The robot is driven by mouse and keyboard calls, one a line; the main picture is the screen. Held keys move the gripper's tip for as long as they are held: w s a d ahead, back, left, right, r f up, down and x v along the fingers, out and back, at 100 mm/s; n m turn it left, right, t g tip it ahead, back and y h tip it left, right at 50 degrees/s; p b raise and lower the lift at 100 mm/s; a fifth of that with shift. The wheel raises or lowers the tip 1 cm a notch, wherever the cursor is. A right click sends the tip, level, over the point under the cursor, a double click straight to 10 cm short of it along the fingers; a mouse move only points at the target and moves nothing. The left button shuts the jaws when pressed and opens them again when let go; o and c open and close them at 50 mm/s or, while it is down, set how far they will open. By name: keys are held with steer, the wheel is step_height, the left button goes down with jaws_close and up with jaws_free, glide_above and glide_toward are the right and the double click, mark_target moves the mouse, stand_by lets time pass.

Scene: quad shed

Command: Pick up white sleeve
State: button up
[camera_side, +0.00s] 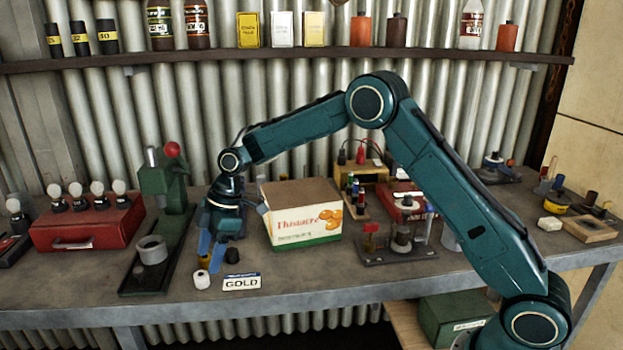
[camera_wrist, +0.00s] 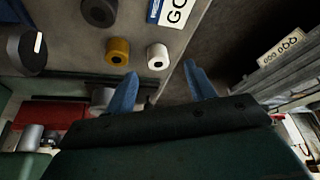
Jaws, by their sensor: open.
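The white sleeve (camera_side: 201,280) is a short white cylinder with a dark hole, standing near the front edge of the bench. In the wrist view the white sleeve (camera_wrist: 158,56) shows just beyond the fingertips, between their lines. My gripper (camera_side: 211,254) is open and empty, its blue fingers pointing down just behind the white sleeve. In the wrist view my gripper (camera_wrist: 160,72) has its two fingers well apart. An ochre sleeve (camera_wrist: 118,50) stands close to the white one and is partly hidden by a finger in the side view.
A black cylinder (camera_side: 232,256) and a GOLD label (camera_side: 241,282) lie to the right of the white sleeve. A green press (camera_side: 166,190) with a grey ring (camera_side: 151,250) stands to the left. A carton (camera_side: 300,213) stands behind to the right. The bench front edge is close.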

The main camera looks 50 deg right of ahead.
mark_target(202, 274)
steer(key=shift+x, duration=2.6)
steer(key=shift+w, duration=0.2)
steer(key=c, duration=1)
steer(key=shift+c, duration=0.2)
steer(key=shift+r, duration=0.2)
step_height(202, 274, up, 20)
steer(key=shift+f, duration=0.15)
